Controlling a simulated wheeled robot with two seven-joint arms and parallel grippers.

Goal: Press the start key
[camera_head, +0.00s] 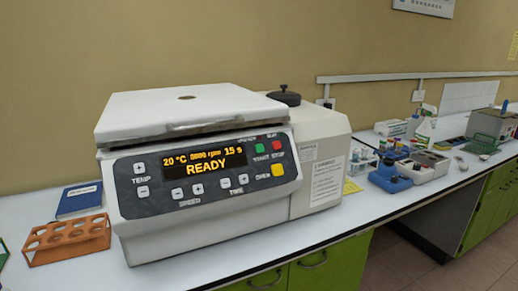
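The start key (259,148) is a small green square button on the dark control panel (142,206) of a white centrifuge (180,242), in the head view. A red stop key (277,145) sits just right of it, and a yellow open key (277,170) sits below. The display (205,163) reads 20 °C, what looks like 5000 rpm, 15 s and READY. The centrifuge lid (185,106) is down. Neither of my grippers shows in this view.
An orange tube rack (68,238) and a blue book (80,199) lie left of the centrifuge. A blue device (390,178), small trays and bottles stand along the bench to the right. The strip of white bench (225,263) before the centrifuge is clear.

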